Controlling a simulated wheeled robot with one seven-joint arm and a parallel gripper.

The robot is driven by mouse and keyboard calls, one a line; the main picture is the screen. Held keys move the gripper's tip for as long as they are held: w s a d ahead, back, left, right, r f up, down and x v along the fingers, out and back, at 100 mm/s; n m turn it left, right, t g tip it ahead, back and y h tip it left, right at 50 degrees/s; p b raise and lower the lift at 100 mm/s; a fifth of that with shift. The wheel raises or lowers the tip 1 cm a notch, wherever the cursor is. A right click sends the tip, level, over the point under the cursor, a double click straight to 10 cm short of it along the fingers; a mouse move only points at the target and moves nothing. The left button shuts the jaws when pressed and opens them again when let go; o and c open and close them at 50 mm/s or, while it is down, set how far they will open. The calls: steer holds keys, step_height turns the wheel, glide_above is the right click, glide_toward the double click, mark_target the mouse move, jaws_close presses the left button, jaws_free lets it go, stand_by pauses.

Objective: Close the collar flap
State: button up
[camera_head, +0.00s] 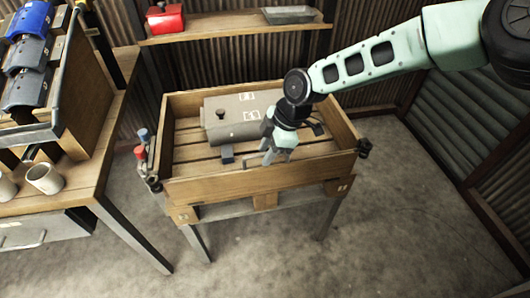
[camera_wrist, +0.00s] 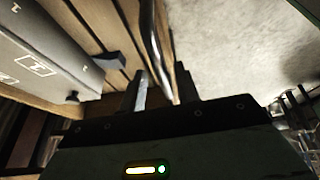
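A wooden pallet collar (camera_head: 185,98) forms a crate on a slatted base. Its front board (camera_head: 250,182), which looks like the flap, runs along the near side; its exact angle is hard to tell. My gripper (camera_head: 274,156) points down just behind and above this board. In the wrist view my gripper's fingers (camera_wrist: 160,92) are apart, with a curved metal bar (camera_wrist: 150,35) running down between or just beyond them. The bar looks like a handle by the board's edge. Whether the fingers touch it cannot be told.
A grey case (camera_head: 235,117) with a dark knob lies in the crate, and a small blue-grey block (camera_head: 227,153) sits in front of it. A workbench (camera_head: 85,180) with mugs stands at left. Shelf (camera_head: 230,25) behind holds a red box. The floor at right is clear.

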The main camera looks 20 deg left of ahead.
steer(key=v, duration=1.6)
steer(key=shift+r, duration=0.1)
steer(key=s+d+r+m+t+h+p, duration=0.1)
steer(key=s+d+r+m+p, duration=0.2)
steer(key=s+d+m, duration=0.5)
steer(key=s+d+r+m+h+p, duration=0.2)
steer(key=s+d+r+m, duration=0.4)
steer(key=s+d, duration=1)
steer(key=m+p, duration=0.1)
steer(key=m, duration=0.1)
steer(key=shift+s+d+r+m+t+h, duration=0.25)
steer(key=shift+d+m+t+h, duration=0.05)
steer(key=shift+d+m+t, duration=0.1)
